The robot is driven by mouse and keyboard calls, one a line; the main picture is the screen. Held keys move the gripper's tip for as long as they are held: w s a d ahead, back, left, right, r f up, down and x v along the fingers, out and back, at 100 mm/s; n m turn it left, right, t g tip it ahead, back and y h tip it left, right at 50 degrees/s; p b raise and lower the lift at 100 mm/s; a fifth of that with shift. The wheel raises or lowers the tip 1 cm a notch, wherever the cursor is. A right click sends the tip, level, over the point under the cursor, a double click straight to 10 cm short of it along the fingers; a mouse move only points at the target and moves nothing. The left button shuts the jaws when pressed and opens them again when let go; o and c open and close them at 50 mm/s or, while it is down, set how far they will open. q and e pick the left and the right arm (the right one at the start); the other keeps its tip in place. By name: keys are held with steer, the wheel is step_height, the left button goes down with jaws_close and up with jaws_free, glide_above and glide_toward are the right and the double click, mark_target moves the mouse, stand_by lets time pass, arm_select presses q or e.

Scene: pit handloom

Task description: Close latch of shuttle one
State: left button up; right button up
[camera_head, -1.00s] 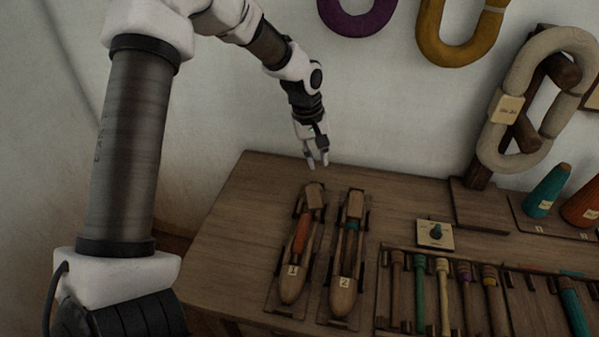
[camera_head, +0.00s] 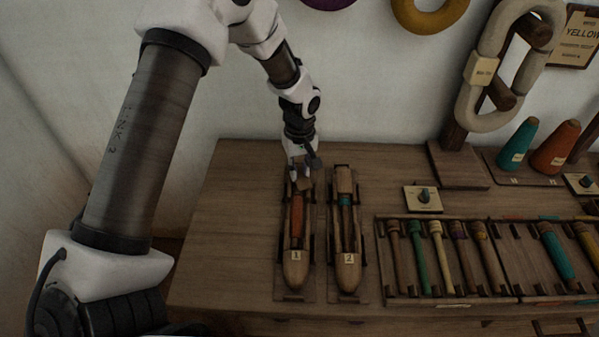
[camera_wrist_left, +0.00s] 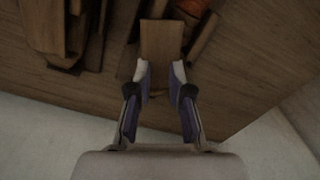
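Shuttle one (camera_head: 295,268) is a wooden boat shape labelled 1, lying on its stand with an orange-red bobbin (camera_head: 297,215) inside. Its latch, a small wooden block at the far end, is partly hidden by my gripper in the head view; a wooden block, seemingly this latch, shows in the left wrist view (camera_wrist_left: 161,40). My left gripper (camera_head: 300,178) is at that far end. In the wrist view its two fingertips (camera_wrist_left: 160,78) are apart, at the near end of the block; I cannot tell whether they touch it. My right gripper is not in view.
Shuttle two (camera_head: 346,272), labelled 2, lies close to the right. The table (camera_head: 225,230) is clear at left.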

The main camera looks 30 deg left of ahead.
arm_select(q)
steer(key=shift+f, duration=0.4)
jaws_close()
steer(key=m+p, duration=0.1)
steer(key=p, duration=0.1)
steer(key=r+m+p, duration=0.1)
steer(key=p, duration=0.1)
steer(key=shift+m, duration=0.3)
steer(key=shift+f+m+p, duration=0.2)
steer(key=shift+m+p, duration=0.2)
steer(key=shift+m, duration=0.1)
steer(key=shift+f, duration=0.15)
steer(key=shift+f+m, duration=0.1)
steer(key=shift+m, duration=0.2)
jaws_free()
